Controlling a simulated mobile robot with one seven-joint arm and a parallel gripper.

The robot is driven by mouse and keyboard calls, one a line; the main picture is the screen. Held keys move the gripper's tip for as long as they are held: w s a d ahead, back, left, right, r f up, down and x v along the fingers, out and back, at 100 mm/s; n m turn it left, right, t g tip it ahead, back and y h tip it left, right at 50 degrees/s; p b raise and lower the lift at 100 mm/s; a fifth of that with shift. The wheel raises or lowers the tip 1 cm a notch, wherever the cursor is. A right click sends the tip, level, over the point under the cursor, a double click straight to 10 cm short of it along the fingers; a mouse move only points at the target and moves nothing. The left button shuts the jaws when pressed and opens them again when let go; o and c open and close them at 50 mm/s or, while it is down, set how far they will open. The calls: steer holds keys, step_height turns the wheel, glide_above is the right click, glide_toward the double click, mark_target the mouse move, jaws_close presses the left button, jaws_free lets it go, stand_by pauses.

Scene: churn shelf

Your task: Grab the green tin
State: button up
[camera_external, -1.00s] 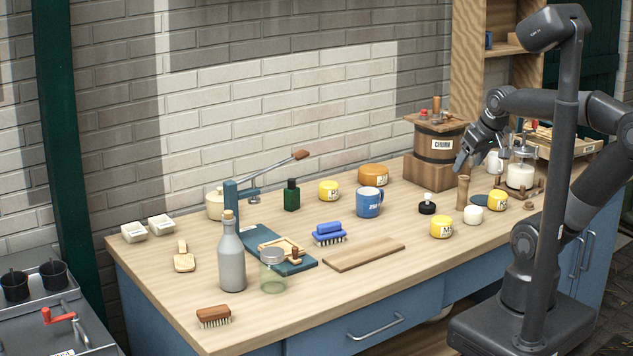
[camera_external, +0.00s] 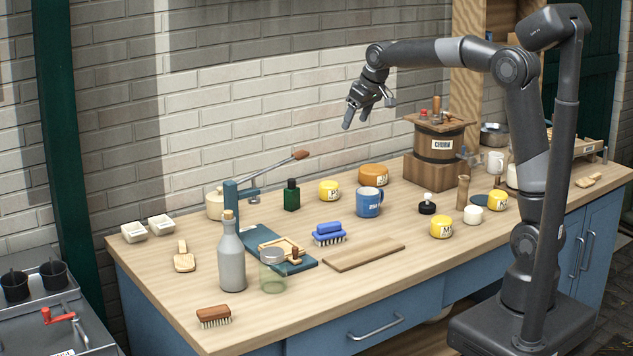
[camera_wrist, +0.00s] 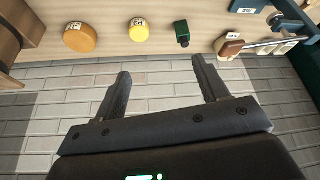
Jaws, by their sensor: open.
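The green tin (camera_external: 291,194) is a small dark green block with a black cap. It stands upright on the wooden workbench, left of a yellow tin and near the lever device. It also shows in the wrist view at the top (camera_wrist: 182,33), beyond my fingertips and a little right of the middle. My gripper (camera_external: 355,112) is raised well above the bench, in front of the brick wall and to the right of the green tin. In the wrist view my gripper (camera_wrist: 160,82) has its two fingers wide apart with nothing between them.
A yellow tin (camera_external: 329,190), an orange tin (camera_external: 373,175) and a blue mug (camera_external: 369,203) stand right of the green tin. A lever with a wooden knob (camera_external: 301,155) reaches up behind it. A blue brush (camera_external: 329,233) lies in front. The wooden churn (camera_external: 438,146) stands farther right.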

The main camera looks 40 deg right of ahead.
steer(key=w+a+f, duration=0.5)
steer(key=w, duration=0.4)
steer(key=n, duration=0.1)
glide_above(290, 191)
steer(key=d, duration=0.3)
steer(key=shift+g+y, duration=0.3)
steer(key=shift+y, duration=0.1)
steer(key=f, duration=1.4)
steer(key=shift+a+f, duration=0.25)
steer(key=shift+f, duration=0.15)
steer(key=x, duration=0.6)
steer(key=shift+w+a+f, duration=0.1)
steer(key=shift+w+f, duration=0.05)
steer(key=shift+f, duration=0.15)
steer(key=shift+c, duration=0.6)
steer(key=c, duration=1.1)
